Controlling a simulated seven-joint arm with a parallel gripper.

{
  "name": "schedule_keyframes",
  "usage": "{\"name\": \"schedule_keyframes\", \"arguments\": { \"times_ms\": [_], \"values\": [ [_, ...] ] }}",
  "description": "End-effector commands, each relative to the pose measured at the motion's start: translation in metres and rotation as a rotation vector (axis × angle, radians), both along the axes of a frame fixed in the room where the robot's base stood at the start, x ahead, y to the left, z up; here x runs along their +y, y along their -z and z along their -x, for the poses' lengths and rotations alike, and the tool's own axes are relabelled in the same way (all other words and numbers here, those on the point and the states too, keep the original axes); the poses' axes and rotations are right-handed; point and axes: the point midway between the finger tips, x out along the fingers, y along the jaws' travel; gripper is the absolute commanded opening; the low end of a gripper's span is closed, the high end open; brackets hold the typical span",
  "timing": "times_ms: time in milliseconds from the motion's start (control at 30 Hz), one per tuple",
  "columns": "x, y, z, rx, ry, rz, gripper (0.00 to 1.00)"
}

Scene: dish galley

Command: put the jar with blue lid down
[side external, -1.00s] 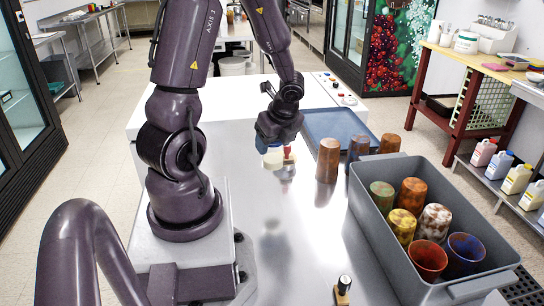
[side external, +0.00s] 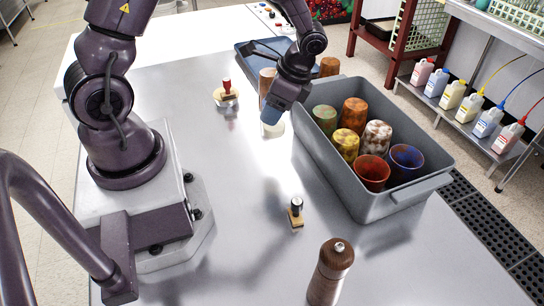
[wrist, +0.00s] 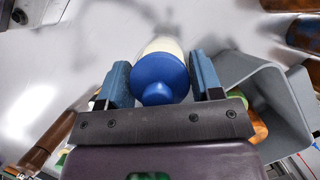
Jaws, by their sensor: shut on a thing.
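The jar with blue lid (wrist: 160,78) is between the two blue fingers of my gripper (wrist: 161,84) in the wrist view, its blue knobbed lid toward the camera and its pale body beyond. In the side external view my gripper (side external: 273,108) points down and is shut on the jar. The jar's pale body (side external: 272,130) shows below the fingers, just left of the grey bin; its lid is mostly hidden there. I cannot tell whether its base touches the metal table (side external: 225,150).
The grey bin (side external: 440,185) holds several colored tumblers, close right of the jar. A red-handled stamp (side external: 227,92) stands to the left, a black-handled stamp (side external: 296,212) and a wooden mill (side external: 330,272) nearer the camera.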

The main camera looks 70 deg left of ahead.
Motion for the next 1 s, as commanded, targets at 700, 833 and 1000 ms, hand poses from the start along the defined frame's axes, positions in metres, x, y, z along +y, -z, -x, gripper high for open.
{"name": "schedule_keyframes", "arguments": {
  "times_ms": [700,833,1000],
  "values": [
    [0.0,0.078,0.003,-0.002,-0.087,0.0,0.27],
    [0.0,0.078,0.003,-0.003,-0.088,-0.001,0.27],
    [0.0,0.08,0.003,-0.002,-0.087,0.0,0.27]
  ]
}}
